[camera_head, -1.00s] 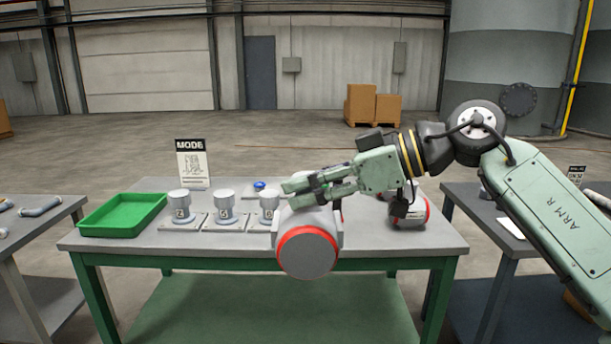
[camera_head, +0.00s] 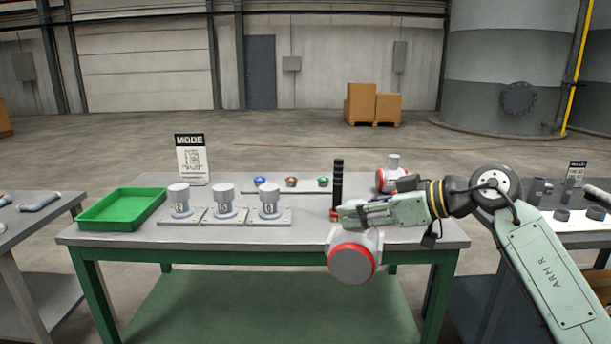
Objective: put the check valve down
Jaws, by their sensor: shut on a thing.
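The check valve (camera_head: 352,264) is a grey, round-ended body with a red ring near its end face. My gripper (camera_head: 345,212) reaches in from the right and is shut on its upper part. The valve hangs in front of the workbench (camera_head: 130,242), near its front edge, and covers part of that edge. I see no support under it. The fingertips and their exact hold are small and partly hidden.
A black upright handle (camera_head: 338,185) stands just behind my gripper. Another grey body with red parts (camera_head: 393,172) stands at the back right. Numbered grey fittings (camera_head: 224,205), a green tray (camera_head: 120,211), a MODE sign (camera_head: 190,160) and small coloured parts (camera_head: 291,182) occupy the left and back.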

